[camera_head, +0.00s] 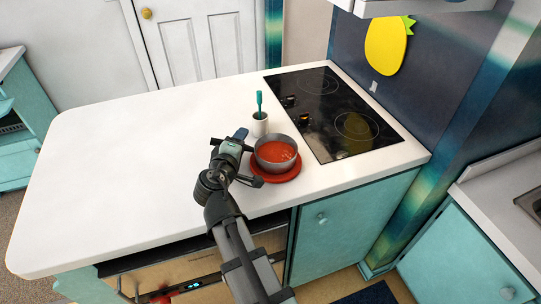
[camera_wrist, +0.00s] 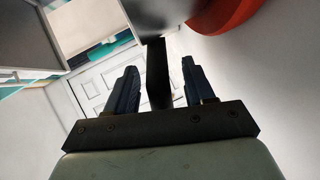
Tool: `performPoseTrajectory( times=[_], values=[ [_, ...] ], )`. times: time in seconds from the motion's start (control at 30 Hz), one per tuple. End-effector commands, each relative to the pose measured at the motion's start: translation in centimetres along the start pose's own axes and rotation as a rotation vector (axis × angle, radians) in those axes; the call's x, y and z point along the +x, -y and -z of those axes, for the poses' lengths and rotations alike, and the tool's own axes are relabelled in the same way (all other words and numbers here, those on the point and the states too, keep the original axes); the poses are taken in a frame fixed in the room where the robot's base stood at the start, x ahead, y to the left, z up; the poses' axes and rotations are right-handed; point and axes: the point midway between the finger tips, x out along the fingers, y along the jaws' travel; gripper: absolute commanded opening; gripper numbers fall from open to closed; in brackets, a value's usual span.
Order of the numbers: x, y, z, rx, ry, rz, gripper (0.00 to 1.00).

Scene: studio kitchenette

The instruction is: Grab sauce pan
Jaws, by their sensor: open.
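The sauce pan (camera_head: 271,166) is round and dark grey, holds orange-red sauce, and sits upright on a round red trivet (camera_head: 285,178) near the counter's front edge. The trivet's red edge also shows at the top of the wrist view (camera_wrist: 222,14). My gripper (camera_head: 246,157) is just left of the pan, on its handle side. In the wrist view my gripper (camera_wrist: 161,68) has its two fingers apart. A dark bar, which looks like the pan's handle (camera_wrist: 157,85), lies between them with gaps on both sides. My arm hides part of the handle in the head view.
A pale cup (camera_head: 260,127) with a teal utensil (camera_head: 259,103) stands close behind the pan. A black cooktop (camera_head: 325,115) lies to the right. The white counter (camera_head: 130,165) is clear on the left.

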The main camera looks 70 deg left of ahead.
Motion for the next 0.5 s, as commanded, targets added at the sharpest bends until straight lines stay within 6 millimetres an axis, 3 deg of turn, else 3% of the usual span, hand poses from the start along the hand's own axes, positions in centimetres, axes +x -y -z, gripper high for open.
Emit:
performPoseTrajectory(
  times=[0.27,0.5],
  values=[
    [0.40,0.01,0.01,0.000,-0.001,0.000,0.53],
    [0.39,0.01,0.01,0.000,-0.001,0.000,0.30]
  ],
)
